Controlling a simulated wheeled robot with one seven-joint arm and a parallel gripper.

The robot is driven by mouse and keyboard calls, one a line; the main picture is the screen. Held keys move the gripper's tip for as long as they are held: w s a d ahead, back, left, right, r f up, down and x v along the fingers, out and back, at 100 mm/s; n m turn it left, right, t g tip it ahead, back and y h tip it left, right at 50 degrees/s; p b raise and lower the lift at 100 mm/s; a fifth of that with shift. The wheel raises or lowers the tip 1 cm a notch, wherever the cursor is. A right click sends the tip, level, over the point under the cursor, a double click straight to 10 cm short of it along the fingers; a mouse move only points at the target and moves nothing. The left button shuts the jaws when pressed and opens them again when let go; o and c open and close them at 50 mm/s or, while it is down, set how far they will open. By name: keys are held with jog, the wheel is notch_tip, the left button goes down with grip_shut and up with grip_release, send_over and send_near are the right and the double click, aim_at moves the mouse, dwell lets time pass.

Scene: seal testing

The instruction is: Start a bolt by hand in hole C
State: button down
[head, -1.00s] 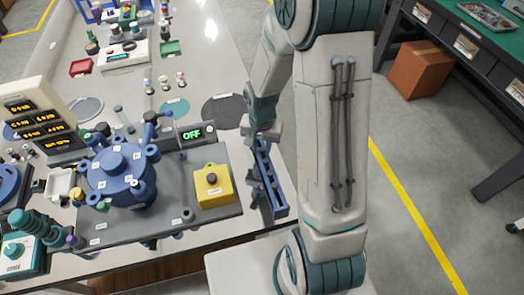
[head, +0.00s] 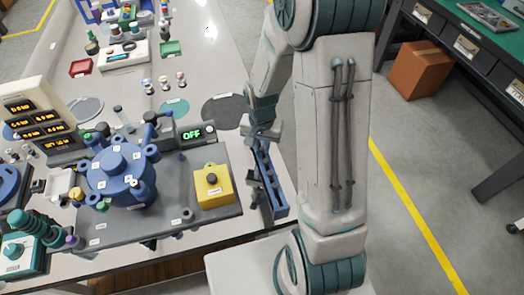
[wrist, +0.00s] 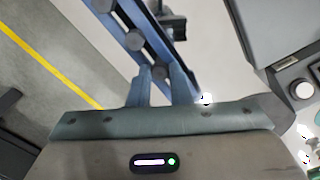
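The blue round vessel (head: 122,172) with its labelled lid and several blue knobs stands on a dark grey plate. Its hole letters are too small to read, so I cannot tell which is hole C. A long blue rack (head: 282,211) lies right of the plate; in the wrist view the rack (wrist: 178,74) holds several grey round-headed bolts (wrist: 133,41). My gripper (head: 262,138) is over the rack's far part. In the wrist view my gripper (wrist: 159,82) has its fingers apart, with one bolt head (wrist: 160,72) between or just beyond the tips; contact is unclear.
A readout panel (head: 30,115) is at the left. Grey and green discs lie behind the plate. The table's right edge is close beside the rack.

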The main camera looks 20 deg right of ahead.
aim_at(262, 149)
jog(key=shift+r, duration=0.15)
jog(key=shift+r+p, duration=2.5)
jog(key=shift+r, duration=0.9)
